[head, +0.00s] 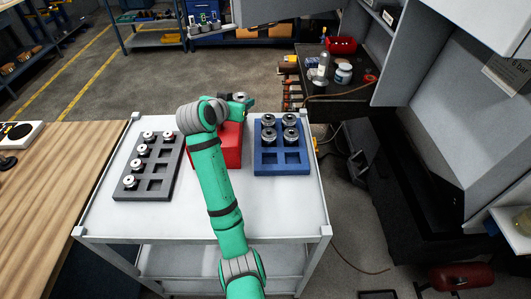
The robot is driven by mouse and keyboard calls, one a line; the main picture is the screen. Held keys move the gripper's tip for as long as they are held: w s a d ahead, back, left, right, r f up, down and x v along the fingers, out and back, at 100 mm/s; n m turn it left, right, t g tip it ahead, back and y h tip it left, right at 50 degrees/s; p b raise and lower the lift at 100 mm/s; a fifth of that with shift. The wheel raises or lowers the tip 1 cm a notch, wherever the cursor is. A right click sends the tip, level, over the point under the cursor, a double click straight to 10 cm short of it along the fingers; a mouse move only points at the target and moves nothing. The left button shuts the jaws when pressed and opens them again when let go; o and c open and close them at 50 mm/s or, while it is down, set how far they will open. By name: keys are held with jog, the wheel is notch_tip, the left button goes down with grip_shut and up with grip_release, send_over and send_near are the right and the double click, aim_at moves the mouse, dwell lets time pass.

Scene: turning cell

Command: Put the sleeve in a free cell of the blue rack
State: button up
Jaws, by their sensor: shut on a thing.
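The blue rack (258,163) lies on the right part of the white table. Several metal sleeves stand in its back cells, and the two front cells are empty. My gripper (240,100) is at the far edge of the table, behind the red block and left of the blue rack. It is small and partly covered by my own arm. It is shut on a sleeve, of which only a little grey metal shows, so its tilt is unclear. It is apart from the blue rack.
A dark grey rack (150,195) with several metal parts and some empty cells lies on the left of the table (275,205). A red block (232,150) stands mid-table, partly behind my arm. The table's front is clear. A wooden bench (50,185) adjoins left.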

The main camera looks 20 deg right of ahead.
jog(key=s+d+f, duration=0.2)
jog(key=s+f, duration=0.1)
jog(key=s, duration=0.1)
jog(key=s+d+f, duration=0.1)
jog(key=s+f, duration=0.2)
jog(key=s, duration=0.1)
jog(key=s+d+f, duration=0.2)
jog(key=s+f, duration=0.1)
jog(key=shift+s+d, duration=0.35)
jog(key=shift+s, duration=0.05)
jog(key=shift+s+d+f, duration=0.15)
jog(key=shift+s+f, duration=0.15)
jog(key=shift+f, duration=1.6)
jog(key=shift+f, duration=0.15)
jog(key=o, duration=1.4)
